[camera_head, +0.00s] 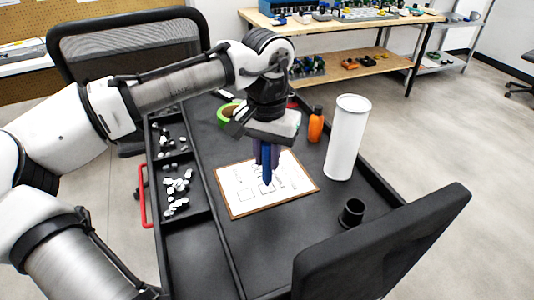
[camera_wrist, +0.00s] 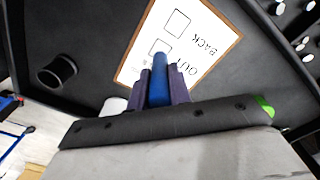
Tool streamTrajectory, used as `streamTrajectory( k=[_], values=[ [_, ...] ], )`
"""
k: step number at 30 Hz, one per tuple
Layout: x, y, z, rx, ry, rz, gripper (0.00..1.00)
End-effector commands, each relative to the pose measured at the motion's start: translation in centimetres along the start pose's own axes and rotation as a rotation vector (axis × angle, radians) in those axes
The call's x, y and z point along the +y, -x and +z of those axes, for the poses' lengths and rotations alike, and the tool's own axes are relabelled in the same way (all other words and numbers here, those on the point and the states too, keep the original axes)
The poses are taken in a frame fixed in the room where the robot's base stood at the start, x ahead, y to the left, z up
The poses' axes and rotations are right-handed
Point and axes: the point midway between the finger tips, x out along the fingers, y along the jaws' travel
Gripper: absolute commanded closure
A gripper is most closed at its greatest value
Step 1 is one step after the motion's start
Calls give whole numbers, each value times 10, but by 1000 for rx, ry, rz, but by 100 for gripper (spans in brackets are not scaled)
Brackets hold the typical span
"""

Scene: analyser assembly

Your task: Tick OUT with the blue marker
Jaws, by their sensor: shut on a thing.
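My gripper (camera_head: 266,156) is shut on a blue marker (camera_head: 267,172), which points down over the board. The marker (camera_wrist: 160,78) also shows between the fingers in the wrist view, its tip near the box beside OUT. A clipboard-like board (camera_head: 232,206) with white paper (camera_head: 290,185) lies on the black cart top. In the wrist view the paper (camera_wrist: 208,22) shows the words OUT and BACK, each with an empty-looking square; the OUT square (camera_wrist: 158,46) is partly hidden by the marker. I cannot tell whether the tip touches the paper.
A white cylinder (camera_head: 347,138), an orange bottle (camera_head: 315,125) and a green tape roll (camera_head: 226,114) stand behind the board. A black cup (camera_head: 351,212) stands at right. Side trays (camera_head: 183,228) hold small white pieces. Bare cart surface lies in front of the board.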

Motion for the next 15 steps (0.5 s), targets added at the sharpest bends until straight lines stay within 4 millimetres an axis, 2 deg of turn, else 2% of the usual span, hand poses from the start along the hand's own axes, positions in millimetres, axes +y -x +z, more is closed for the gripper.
streamTrajectory(
  k=[15],
  values=[
    [0, -7, 0, 0, -1, 0, 100]
  ],
)
